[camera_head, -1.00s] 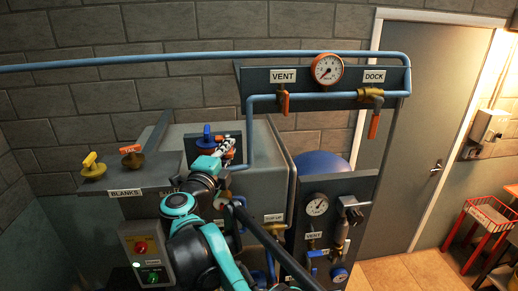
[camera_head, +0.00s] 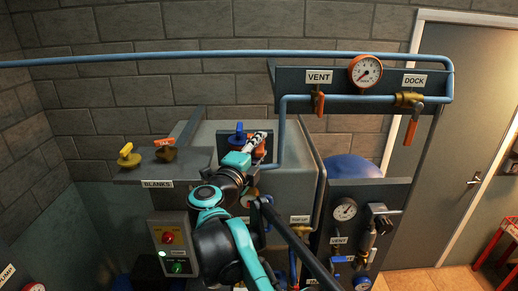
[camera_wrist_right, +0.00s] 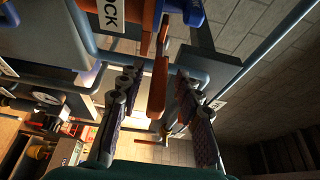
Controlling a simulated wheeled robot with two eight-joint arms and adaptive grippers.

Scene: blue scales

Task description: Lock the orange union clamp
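The orange clamp handle (camera_wrist_right: 158,78) hangs between the two fingers of my right gripper (camera_wrist_right: 156,92) in the right wrist view. Gaps show on both sides of the handle, so the fingers are open around it and appear not to touch it. A sign ending in "OCK" (camera_wrist_right: 112,14) is beside it. In the head view, my right gripper (camera_head: 259,140) is at the small panel beside a blue knob (camera_head: 238,134). Orange (camera_head: 260,153) shows at the fingers, but the clamp is mostly hidden there. My left gripper is not in view.
Blue pipe (camera_head: 282,135) runs down close to the right of my gripper. A shelf marked BLANKS (camera_head: 135,176) holds yellow and orange-tagged caps at left. The upper panel carries a gauge (camera_head: 365,71) and VENT and DOCK valves. A control box (camera_head: 172,243) stands below.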

